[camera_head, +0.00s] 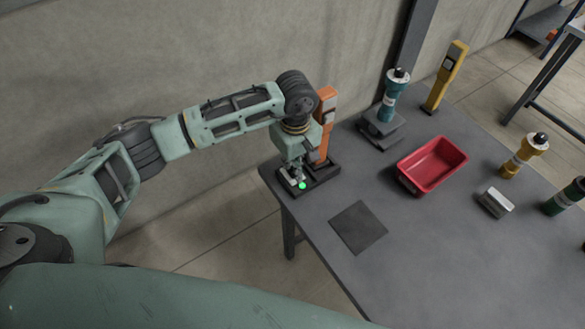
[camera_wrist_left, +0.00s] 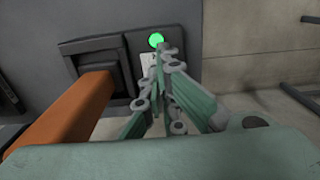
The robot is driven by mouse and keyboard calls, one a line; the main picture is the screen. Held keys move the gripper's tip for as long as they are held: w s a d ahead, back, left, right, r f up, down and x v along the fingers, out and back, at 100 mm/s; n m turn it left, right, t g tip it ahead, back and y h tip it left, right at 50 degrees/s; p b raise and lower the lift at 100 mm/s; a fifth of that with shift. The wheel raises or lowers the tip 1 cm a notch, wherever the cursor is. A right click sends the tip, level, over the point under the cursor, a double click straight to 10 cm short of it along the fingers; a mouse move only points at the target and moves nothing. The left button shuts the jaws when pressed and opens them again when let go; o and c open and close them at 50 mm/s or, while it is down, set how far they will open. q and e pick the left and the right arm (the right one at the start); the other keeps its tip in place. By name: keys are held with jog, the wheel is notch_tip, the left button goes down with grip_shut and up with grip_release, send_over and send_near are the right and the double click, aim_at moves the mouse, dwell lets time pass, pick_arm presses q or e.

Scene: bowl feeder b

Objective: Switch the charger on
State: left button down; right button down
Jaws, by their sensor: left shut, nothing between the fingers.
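The charger (camera_head: 322,176) is a dark base at the table's left corner, with an orange tool (camera_head: 327,115) standing upright in it. A green light (camera_head: 302,186) glows on the charger's front part. In the left wrist view the green light (camera_wrist_left: 156,40) sits on the charger's dark panel (camera_wrist_left: 187,42), above a small pale marked plate (camera_wrist_left: 149,66). My left gripper (camera_head: 298,181) is shut and empty, pointing down at the panel beside the light. In the left wrist view its fingertips (camera_wrist_left: 160,50) cover part of the panel, so I cannot tell whether they touch it.
A red bin (camera_head: 432,163) stands mid-table. A teal tool (camera_head: 392,95) on a dark stand and a yellow post (camera_head: 445,77) are behind it. A small metal block (camera_head: 495,203) and an amber tool (camera_head: 524,156) are at right. A dark square mat (camera_head: 358,228) lies bare in front.

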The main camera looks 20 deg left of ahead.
pick_arm(q)
jog(key=shift+r+p, duration=1.15)
jog(key=shift+r, duration=1.85)
